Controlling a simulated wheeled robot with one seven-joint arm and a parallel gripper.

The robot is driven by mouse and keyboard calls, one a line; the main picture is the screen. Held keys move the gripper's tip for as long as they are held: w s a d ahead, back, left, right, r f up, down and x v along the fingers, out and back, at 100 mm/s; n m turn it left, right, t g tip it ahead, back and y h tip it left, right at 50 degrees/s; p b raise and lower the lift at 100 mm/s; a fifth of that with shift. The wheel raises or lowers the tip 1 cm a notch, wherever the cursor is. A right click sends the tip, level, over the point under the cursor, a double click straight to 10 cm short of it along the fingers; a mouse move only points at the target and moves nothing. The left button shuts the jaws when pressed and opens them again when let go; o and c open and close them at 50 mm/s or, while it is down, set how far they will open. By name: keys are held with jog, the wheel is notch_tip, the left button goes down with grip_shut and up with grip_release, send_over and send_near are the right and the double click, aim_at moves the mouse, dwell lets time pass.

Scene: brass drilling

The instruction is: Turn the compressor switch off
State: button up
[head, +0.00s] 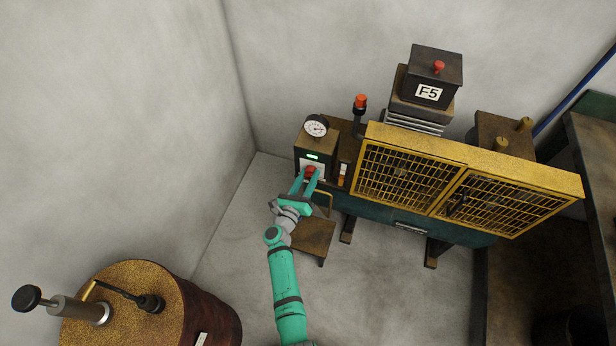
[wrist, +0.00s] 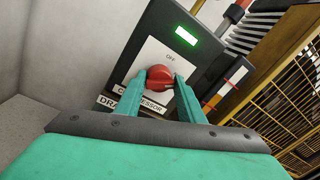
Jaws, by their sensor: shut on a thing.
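The compressor switch is a red rotary knob (wrist: 159,78) on a white plate (wrist: 148,55) marked "OFF" at the top, with a partly hidden label ending in "RESSOR" below. In the head view the red knob (head: 311,171) is on the front of a dark control box (head: 302,148). My gripper (head: 305,182) reaches it from the front. In the wrist view my gripper's teal fingers (wrist: 160,84) are shut on the knob, one on each side. The knob's pointer direction is hard to tell. A green lit display (wrist: 185,36) glows above the plate.
A round gauge (head: 316,126) tops the box. A yellow mesh guard (head: 403,182) stands close to the right, with a red-capped post (head: 360,102) behind. A rusty drum (head: 130,290) stands lower left. The floor (head: 225,265) between is clear.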

jog(key=shift+w+a+n, duration=0.1)
jog(key=shift+a+n, duration=0.35)
jog(key=shift+n, duration=0.65)
jog(key=n, duration=0.3)
jog(key=shift+f, duration=0.1)
jog(key=n+t, duration=0.1)
jog(key=n, duration=0.3)
jog(key=shift+d+f, duration=0.1)
jog(key=shift+d, duration=0.05)
jog(key=shift+c, duration=0.2)
jog(key=shift+n+y, duration=0.3)
jog(key=shift+n, duration=0.6)
jog(key=shift+f+n, duration=0.1)
jog(key=shift+n, duration=0.4)
jog(key=shift+s, duration=0.2)
jog(key=o, duration=1)
jog(key=shift+d, duration=0.15)
